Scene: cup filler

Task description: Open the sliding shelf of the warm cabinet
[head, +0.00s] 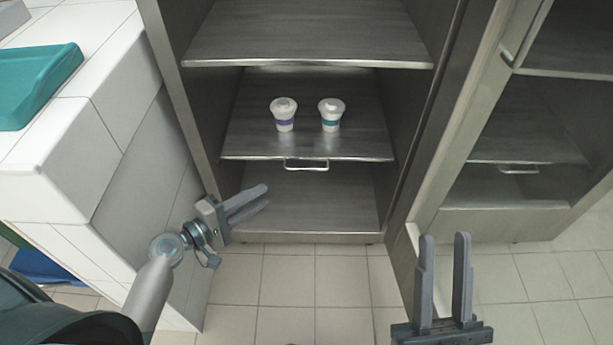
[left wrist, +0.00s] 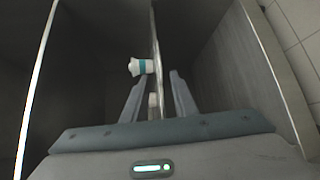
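The warm cabinet (head: 411,75) stands open ahead. Its sliding shelf (head: 252,140) lies inside, with a small bar handle (head: 306,167) at the middle of its front edge. In the left wrist view the shelf's edge (left wrist: 155,40) runs between the spread fingers, with the teal-banded cup (left wrist: 141,66) beyond. My right gripper (head: 445,238) is open and empty at lower right.
A fixed upper shelf (head: 300,40) is above and a cabinet floor (head: 310,205) below. The open glass door (head: 440,170) swings out on the right, near my right gripper. A white tiled counter (head: 70,150) with a teal tray (head: 40,80) is at left. The tiled floor in front is clear.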

